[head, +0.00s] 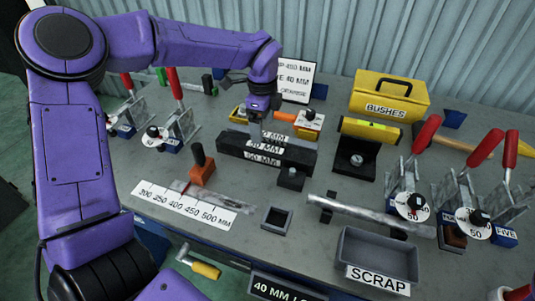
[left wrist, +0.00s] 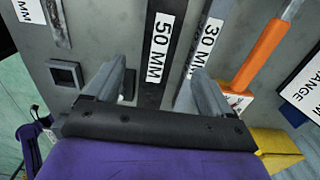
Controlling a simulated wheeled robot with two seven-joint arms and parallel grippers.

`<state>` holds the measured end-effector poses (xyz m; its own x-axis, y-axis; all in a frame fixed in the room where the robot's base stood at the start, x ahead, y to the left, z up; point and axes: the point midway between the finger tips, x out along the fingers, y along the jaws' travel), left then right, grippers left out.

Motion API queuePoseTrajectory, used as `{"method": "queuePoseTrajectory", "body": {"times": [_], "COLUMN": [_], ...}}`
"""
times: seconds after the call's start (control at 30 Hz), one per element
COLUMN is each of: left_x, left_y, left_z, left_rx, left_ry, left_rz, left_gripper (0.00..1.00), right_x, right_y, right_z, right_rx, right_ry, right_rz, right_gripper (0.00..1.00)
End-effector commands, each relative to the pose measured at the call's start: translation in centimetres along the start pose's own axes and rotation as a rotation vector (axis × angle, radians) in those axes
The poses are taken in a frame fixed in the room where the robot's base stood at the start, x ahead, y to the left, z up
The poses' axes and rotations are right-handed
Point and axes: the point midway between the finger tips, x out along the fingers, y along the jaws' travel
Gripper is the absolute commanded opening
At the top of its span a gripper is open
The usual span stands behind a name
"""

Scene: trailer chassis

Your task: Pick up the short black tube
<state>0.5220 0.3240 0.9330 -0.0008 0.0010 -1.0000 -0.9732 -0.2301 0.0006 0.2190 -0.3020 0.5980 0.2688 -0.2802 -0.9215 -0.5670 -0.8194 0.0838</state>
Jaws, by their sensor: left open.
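My left gripper (head: 256,130) is open above the dark stepped rack (head: 228,146), which has 30 MM and 50 MM labels. In the left wrist view the open jaws (left wrist: 158,72) straddle the bar labelled 50 MM (left wrist: 153,91), with nothing gripped. A short black upright cylinder (head: 198,154) stands in an orange block, left of the rack. A dark block with a knob (head: 291,178) stands in front of the rack. I cannot tell for sure which dark piece is the short black tube.
A small square tray (head: 276,220), a long grey tube (head: 370,215) and a SCRAP bin (head: 378,255) lie in front. Red-handled clamps (head: 410,185) stand at right, more at left. A yellow BUSHES box (head: 388,95) is behind. A length scale (head: 190,205) lies front left.

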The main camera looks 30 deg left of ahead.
Motion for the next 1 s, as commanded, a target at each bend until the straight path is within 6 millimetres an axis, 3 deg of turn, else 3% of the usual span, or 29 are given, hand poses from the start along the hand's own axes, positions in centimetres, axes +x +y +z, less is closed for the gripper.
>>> {"method": "queuePoseTrajectory", "body": {"times": [0.5,0.77,0.87,1.0], "left_x": [8.0,8.7,8.7,8.7], "left_y": [0.1,0.1,0.1,0.1], "left_z": [-0.5,-0.4,-0.4,-0.5], "left_rx": [-0.003,-0.004,-0.004,-0.004], "left_ry": [0.001,0.003,0.003,0.003], "left_rz": [0.004,0.001,0.001,0.001], "left_gripper": [0.83,0.83,0.57,0.11], "right_x": [-1.5,-1.4,-1.4,-1.4], "right_y": [0.1,0.1,0.1,0.1], "right_z": [-0.6,-0.6,-0.6,-0.6], "right_rx": [0.0,0.0,0.0,0.0], "right_ry": [0.0,0.0,0.0,0.0], "right_rz": [0.0,0.0,0.0,0.0], "right_gripper": [0.43,0.43,0.43,0.43]}}
